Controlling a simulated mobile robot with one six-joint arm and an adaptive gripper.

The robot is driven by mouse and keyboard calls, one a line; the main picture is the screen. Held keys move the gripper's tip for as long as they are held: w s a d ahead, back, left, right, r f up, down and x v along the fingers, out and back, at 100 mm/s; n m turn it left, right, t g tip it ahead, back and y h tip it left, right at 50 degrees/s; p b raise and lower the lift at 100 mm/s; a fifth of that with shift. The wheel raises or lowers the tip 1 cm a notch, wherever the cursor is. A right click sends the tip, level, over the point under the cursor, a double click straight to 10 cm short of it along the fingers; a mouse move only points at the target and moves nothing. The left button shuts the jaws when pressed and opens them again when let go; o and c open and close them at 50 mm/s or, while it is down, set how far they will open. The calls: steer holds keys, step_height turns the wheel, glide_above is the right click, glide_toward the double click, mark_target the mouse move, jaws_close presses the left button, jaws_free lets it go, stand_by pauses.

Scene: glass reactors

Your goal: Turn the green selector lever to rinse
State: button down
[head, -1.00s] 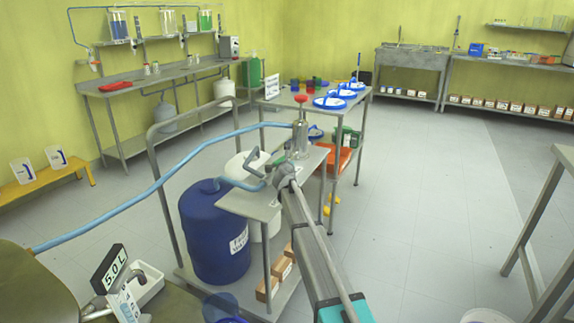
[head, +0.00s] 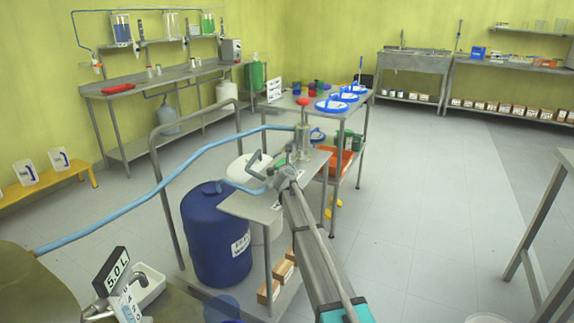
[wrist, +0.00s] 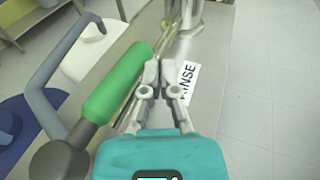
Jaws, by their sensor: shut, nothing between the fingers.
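The green selector lever (wrist: 117,80) fills the left middle of the wrist view, with its dark grey hub (wrist: 62,158) at lower left. Its free end points up and to the right. My gripper (wrist: 160,66) is shut and empty, with its fingertips just right of the lever's outer end; I cannot tell whether they touch. The white RINSE label (wrist: 187,82) lies on the metal top right of the fingers, partly hidden by them.
The metal cart top (head: 243,204) carries a bent grey pipe (head: 257,165) and a steel fitting with a red knob (head: 302,101). A blue hose (head: 165,180) runs left. Open floor (head: 430,180) lies to the right.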

steer(key=s+d+r+p, duration=0.2)
steer(key=s+d, duration=0.4)
steer(key=d, duration=0.5)
steer(key=shift+s+d, duration=0.3)
steer(key=shift+d, duration=0.1)
